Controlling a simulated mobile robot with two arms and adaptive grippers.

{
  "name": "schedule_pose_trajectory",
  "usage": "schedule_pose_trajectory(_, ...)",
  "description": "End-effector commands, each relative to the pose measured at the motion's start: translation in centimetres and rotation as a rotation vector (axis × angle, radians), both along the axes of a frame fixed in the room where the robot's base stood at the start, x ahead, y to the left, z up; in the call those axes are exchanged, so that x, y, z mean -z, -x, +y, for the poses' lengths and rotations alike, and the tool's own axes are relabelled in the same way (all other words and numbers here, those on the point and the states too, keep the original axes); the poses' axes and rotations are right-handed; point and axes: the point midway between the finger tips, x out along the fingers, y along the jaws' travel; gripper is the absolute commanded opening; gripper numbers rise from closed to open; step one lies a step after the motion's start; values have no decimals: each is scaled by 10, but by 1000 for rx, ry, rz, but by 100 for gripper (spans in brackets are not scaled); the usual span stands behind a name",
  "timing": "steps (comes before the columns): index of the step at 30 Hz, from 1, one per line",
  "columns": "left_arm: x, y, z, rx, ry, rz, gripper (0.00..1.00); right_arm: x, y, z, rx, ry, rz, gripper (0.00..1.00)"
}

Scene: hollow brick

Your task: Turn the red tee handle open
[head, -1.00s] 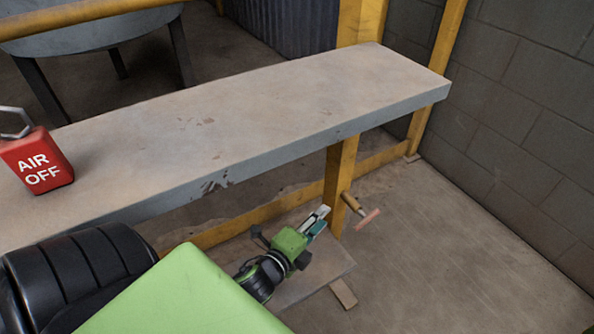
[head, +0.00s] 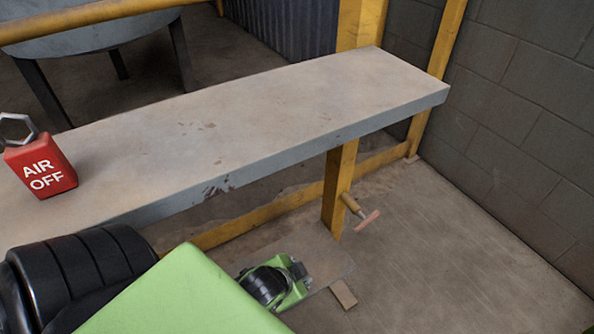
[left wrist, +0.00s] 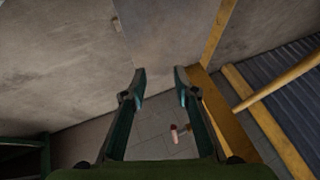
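The tee handle (head: 367,221) is a faded red crossbar on a short brown stem, sticking out from the yellow post (head: 337,185) under the bench. In the left wrist view the handle (left wrist: 174,134) shows small, beyond the fingers and in the gap between them, below their tips. My left gripper (left wrist: 161,75) is open and empty, its two fingers apart. In the head view only its green and black wrist part shows, low and to the left of the handle; its fingers cannot be made out there. It is apart from the handle. My right gripper is in neither view.
The long grey bench (head: 260,110) overhangs the handle and post. A red "AIR OFF" block (head: 42,167) with a metal hex loop stands on its left end. A low board (head: 318,252) lies near the post's foot. Floor right of the handle is clear up to the block wall (head: 530,120).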

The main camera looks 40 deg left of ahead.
Motion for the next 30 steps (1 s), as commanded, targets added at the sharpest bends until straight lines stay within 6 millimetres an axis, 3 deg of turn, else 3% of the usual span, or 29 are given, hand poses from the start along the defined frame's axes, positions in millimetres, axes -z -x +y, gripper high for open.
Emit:
schedule_pose_trajectory(4, 3, 23, -15, -64, 87, 91, 28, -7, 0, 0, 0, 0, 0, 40)
schedule_pose_trajectory(10, 13, 43, -28, -116, 155, 181, 28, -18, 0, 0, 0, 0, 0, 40)
schedule_pose_trajectory(23, 19, 51, -34, -138, 180, 217, 28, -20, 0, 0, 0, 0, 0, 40)
schedule_pose_trajectory(27, 18, 49, -33, -133, 179, 207, 0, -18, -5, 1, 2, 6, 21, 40)
schedule_pose_trajectory(30, 16, 39, -29, -113, 176, 174, 0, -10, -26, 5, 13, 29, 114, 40)
